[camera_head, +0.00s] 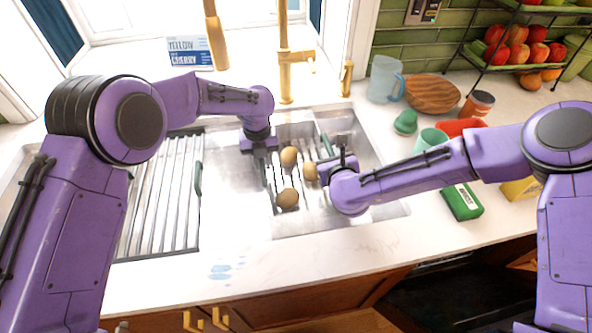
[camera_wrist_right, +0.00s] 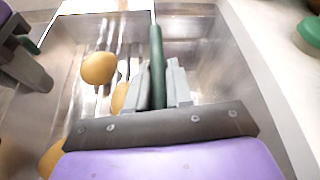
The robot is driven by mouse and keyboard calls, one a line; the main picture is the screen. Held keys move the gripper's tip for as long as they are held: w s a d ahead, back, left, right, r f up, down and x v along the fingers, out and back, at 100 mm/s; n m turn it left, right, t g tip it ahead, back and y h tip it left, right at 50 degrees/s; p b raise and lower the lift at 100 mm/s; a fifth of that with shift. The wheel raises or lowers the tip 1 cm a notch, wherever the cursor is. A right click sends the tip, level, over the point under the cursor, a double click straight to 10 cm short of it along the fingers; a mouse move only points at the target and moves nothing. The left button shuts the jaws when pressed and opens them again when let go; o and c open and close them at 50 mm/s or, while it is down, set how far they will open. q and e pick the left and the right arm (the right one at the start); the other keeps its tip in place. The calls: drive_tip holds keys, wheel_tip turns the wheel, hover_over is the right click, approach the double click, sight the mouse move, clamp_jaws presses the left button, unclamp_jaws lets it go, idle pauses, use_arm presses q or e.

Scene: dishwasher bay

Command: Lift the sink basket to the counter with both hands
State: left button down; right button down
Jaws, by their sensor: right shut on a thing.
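The sink basket (camera_head: 305,192), a slatted metal basket, sits low in the right part of the sink with several round brown items in it. Its green right handle (camera_wrist_right: 156,60) stands upright between the fingers of my right gripper (camera_wrist_right: 160,85), which is shut on it. In the head view my right gripper (camera_head: 328,168) is partly hidden by its own wrist. My left gripper (camera_head: 264,172) points down at the basket's left side; its fingertips are too small and dark to show their opening. The left gripper also shows at the left edge of the right wrist view (camera_wrist_right: 35,72).
A slatted rack (camera_head: 165,190) with a green handle covers the sink's left part. The front counter (camera_head: 280,262) is mostly clear. A green sponge-like box (camera_head: 462,203), red tray (camera_head: 458,127), mint cup (camera_head: 430,140) and wooden bowl (camera_head: 432,93) stand right. A gold faucet (camera_head: 285,75) rises behind.

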use_arm(q)
wheel_tip(320, 180, up, 12)
drive_tip(key=p, duration=1)
drive_tip(key=shift+f, duration=0.15)
